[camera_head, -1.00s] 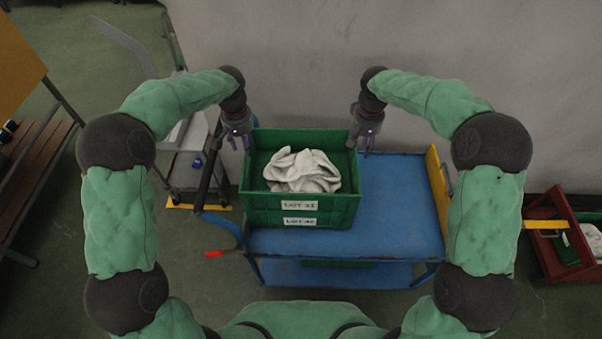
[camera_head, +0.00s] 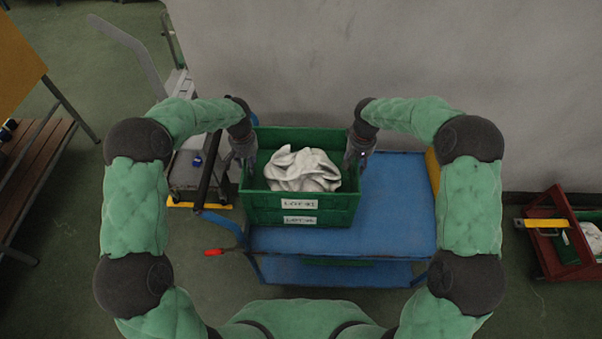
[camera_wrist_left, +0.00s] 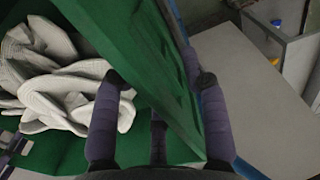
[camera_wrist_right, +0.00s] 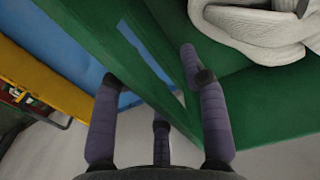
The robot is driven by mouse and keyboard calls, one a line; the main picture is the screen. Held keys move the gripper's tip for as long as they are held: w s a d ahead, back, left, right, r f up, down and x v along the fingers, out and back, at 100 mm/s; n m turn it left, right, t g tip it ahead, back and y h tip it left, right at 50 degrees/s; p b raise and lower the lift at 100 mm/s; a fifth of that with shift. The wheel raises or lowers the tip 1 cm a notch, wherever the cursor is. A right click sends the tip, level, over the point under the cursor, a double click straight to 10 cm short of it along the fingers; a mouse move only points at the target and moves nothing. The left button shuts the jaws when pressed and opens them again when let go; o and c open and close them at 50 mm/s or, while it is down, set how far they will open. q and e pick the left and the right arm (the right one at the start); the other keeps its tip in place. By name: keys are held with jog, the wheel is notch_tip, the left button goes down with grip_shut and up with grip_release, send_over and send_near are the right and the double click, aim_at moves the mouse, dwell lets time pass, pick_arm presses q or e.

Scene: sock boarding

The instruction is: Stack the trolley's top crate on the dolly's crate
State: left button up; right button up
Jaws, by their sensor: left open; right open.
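Two green crates are stacked on the blue trolley (camera_head: 400,215). The top crate (camera_head: 255,180), labelled LOT, holds crumpled white cloth (camera_head: 303,170); the lower crate (camera_head: 335,217) is directly under it. My left gripper (camera_head: 244,158) is open at the top crate's left wall; the left wrist view shows that wall (camera_wrist_left: 150,60) between its fingers. My right gripper (camera_head: 358,153) is open at the right wall, and the right wrist view shows that wall (camera_wrist_right: 115,40) between its fingers. A red frame (camera_head: 562,225) at far right holds a green crate with white cloth; I cannot tell whether it is the dolly.
A grey cart (camera_head: 184,172) with a yellow edge stands behind left of the trolley. A wooden bench (camera_head: 38,170) is at far left. A pale wall (camera_head: 300,60) rises close behind the crates. The trolley top right of the crates is clear.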

pick_arm(q)
jog(key=shift+f, duration=0.35)
pick_arm(e)
jog(key=shift+f, duration=0.3)
pick_arm(q)
grip_shut()
pick_arm(e)
grip_shut()
pick_arm(q)
jog(key=shift+w+r, duration=0.1)
jog(key=shift+r, duration=0.15)
pick_arm(e)
jog(key=shift+w+r, duration=0.1)
jog(key=shift+r, duration=0.15)
